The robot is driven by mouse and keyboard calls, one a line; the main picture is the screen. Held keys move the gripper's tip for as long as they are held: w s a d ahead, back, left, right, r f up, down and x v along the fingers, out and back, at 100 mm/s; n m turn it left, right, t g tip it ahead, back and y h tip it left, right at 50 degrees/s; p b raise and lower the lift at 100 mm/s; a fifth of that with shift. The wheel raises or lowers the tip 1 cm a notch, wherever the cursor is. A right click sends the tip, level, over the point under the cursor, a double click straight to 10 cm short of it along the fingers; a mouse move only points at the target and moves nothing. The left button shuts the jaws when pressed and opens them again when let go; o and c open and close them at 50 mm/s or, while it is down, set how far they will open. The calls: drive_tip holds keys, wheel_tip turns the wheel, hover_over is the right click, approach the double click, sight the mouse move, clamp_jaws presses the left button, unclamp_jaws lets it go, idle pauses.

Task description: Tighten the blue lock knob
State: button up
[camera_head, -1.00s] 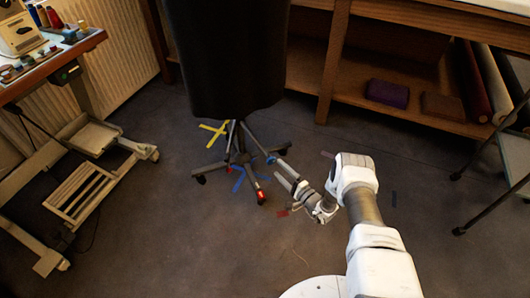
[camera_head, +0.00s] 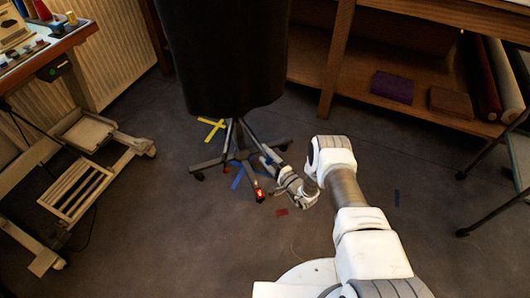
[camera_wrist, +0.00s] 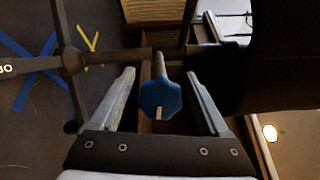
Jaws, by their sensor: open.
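The blue lock knob (camera_wrist: 159,97) is a faceted knob with a small pale mark, on a dark stem on the stand. In the wrist view it appears between the two fingers of my gripper (camera_wrist: 161,74), with a gap on each side. My gripper is open and its fingers are not closed on the knob. In the head view my gripper (camera_head: 273,168) is low beside the stand's base, right of its post, and largely covers the knob.
The stand's dark form (camera_head: 222,60) rises close to my gripper, above its legged base (camera_head: 232,158). Blue tape (camera_head: 237,178) and yellow tape (camera_head: 212,129) mark the floor. A wooden shelf (camera_head: 360,104) is behind; a table (camera_head: 50,48) stands left.

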drive_tip(key=shift+w+a, duration=0.15)
clamp_jaws()
idle(0.4)
drive_tip(key=shift+m, duration=0.3)
